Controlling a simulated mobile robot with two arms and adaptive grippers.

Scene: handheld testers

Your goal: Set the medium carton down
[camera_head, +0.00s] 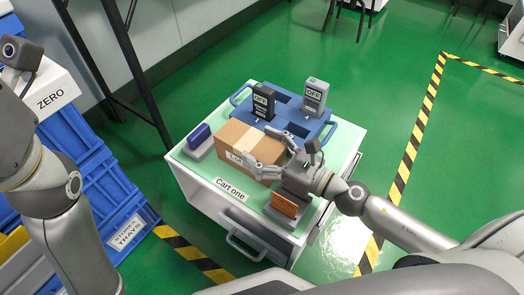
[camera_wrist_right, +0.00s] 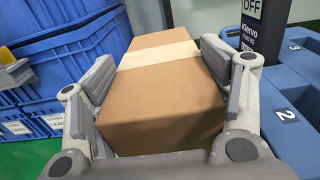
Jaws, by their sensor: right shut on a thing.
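A brown cardboard carton (camera_head: 240,140) with a pale tape strip and a white label is over the cart top (camera_head: 190,163), whose front reads "Cart one". My right gripper (camera_head: 262,160) is shut on it, with one finger along each side. In the right wrist view the carton (camera_wrist_right: 165,95) fills the space between the two fingers (camera_wrist_right: 165,100). Its underside is hidden, so I cannot tell whether it touches the cart top. My left arm shows at the left of the head view, but its gripper is out of view.
A blue tray (camera_head: 325,133) behind the carton holds two testers (camera_head: 263,101) (camera_head: 314,96) reading "OFF". A blue block (camera_head: 199,134) sits left of the carton. An orange piece (camera_head: 285,204) stands at the front right. Blue crates (camera_head: 85,175) are stacked left of the cart.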

